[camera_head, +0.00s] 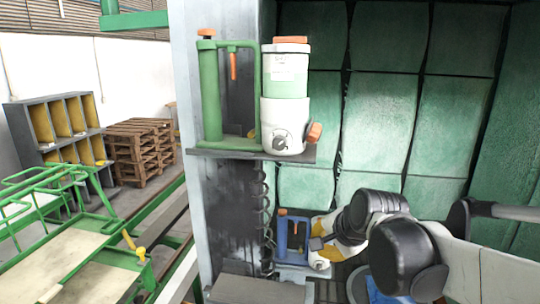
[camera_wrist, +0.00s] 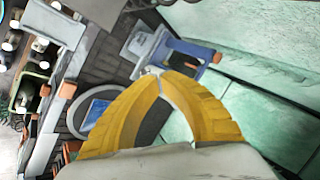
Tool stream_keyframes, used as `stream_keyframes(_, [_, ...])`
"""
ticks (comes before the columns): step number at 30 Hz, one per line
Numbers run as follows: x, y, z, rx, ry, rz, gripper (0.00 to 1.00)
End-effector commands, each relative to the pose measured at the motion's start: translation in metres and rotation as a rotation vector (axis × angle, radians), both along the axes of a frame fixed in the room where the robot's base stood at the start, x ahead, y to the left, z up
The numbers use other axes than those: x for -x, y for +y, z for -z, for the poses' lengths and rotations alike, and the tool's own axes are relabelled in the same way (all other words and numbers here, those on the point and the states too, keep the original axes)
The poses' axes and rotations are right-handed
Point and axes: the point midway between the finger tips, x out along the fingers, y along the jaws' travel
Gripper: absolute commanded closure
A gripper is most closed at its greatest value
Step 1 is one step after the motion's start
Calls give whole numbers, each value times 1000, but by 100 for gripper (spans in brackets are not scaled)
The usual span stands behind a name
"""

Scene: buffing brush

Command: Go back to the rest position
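My gripper (camera_wrist: 158,74) has yellow fingers whose tips come together in the wrist view, with nothing clearly held between them. In the head view my gripper (camera_head: 322,257) is low, just right of a small blue frame with an orange knob (camera_head: 283,238). The blue frame also shows in the wrist view (camera_wrist: 205,51), just beyond the fingertips. I cannot tell whether the fingers touch it. My black and white arm reaches in from the right. I cannot make out a buffing brush for certain.
A shelf (camera_head: 230,156) above carries a green stand (camera_head: 210,95) and a white and green canister (camera_head: 285,100). Green padded panels (camera_head: 380,120) line the back. A grey post stands left. Wooden pallets (camera_head: 140,150) and a green cart lie further left.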

Motion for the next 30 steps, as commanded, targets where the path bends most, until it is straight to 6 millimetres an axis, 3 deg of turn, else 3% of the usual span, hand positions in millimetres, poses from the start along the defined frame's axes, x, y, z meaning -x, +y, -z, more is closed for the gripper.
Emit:
stream_keyframes(1, [26, -8, 32, 73, -12, -61, 100])
stream_keyframes(6, [104, -35, 97, 349, -42, -306, 100])
stream_keyframes(12, [172, -58, 168, 606, -52, -550, 100])
stream_keyframes(15, [190, -64, 189, 680, -50, -625, 100])
stream_keyframes(18, [198, -67, 198, 719, -48, -664, 100])
stream_keyframes(30, [200, -68, 197, 728, -49, -675, 100])
